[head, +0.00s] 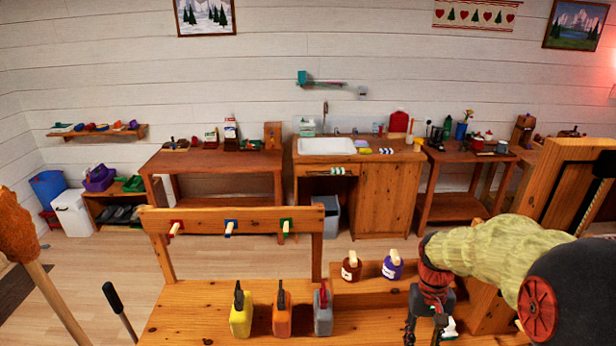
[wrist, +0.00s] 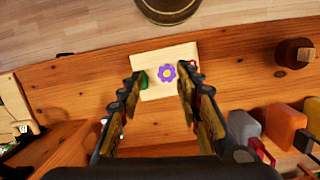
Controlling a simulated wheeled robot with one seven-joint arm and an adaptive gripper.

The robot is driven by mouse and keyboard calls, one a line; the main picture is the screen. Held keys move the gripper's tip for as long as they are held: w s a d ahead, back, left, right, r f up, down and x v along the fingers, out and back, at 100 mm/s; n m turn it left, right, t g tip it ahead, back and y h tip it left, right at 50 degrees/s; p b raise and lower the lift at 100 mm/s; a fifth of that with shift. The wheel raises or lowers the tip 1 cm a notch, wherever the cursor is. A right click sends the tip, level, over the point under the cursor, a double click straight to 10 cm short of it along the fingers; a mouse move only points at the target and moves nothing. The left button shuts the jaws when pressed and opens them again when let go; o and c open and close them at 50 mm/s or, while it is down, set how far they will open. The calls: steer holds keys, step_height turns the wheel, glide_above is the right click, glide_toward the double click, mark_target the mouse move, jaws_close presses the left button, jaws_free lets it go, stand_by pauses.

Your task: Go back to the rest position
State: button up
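My gripper (head: 428,318) is at the lower right of the head view, pointing down over the right part of the wooden bench (head: 190,312). In the wrist view its two fingers (wrist: 162,82) are spread apart with nothing seen held between them. A pale wooden block with a purple flower (wrist: 167,73) shows beyond the fingertips, over the bench; a green and a red bit show at its sides. I cannot tell whether the fingers touch it. My arm covers part of the bench's right side in the head view.
Yellow (head: 241,315), orange (head: 282,315) and grey (head: 323,313) bottles stand on the bench. Brown (head: 351,268) and purple (head: 392,267) jars stand on its raised part. A peg rail (head: 255,219) rises behind the bottles. A wooden panel (head: 565,190) stands close to my arm.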

steer(key=s+a+r+t+b, duration=0.1)
steer(key=s+a+r+t, duration=0.3)
steer(key=s+r, duration=0.3)
steer(key=s+a+r+n+t+b, duration=0.1)
steer(key=s+a+r+t+b, duration=0.1)
steer(key=s+a+r, duration=0.3)
steer(key=shift+s+r+t, duration=0.9)
steer(key=shift+s+r, duration=0.5)
steer(key=shift+s, duration=0.85)
